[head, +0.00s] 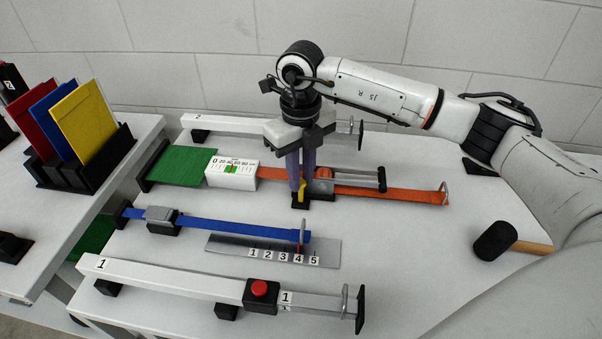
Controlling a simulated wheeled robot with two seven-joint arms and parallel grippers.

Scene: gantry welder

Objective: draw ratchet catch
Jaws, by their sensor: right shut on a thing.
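My right gripper (301,179) points down over the orange strap line in the head view. Its fingers are shut on a small yellow catch (302,192), which stands at a black block (300,201). The fingers hide part of the catch. Just right of it is the ratchet (320,186), an orange body with a grey and black handle (355,178) stretching right. The orange strap (415,194) runs on to a grey hook at the right. My left gripper is not in view.
A white gauge (232,173) and green webbing (183,165) lie left of the ratchet. A blue strap (245,228), a numbered scale (232,245) and a front white bar with a red button (259,288) are nearer. Coloured folders (86,122) stand far left.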

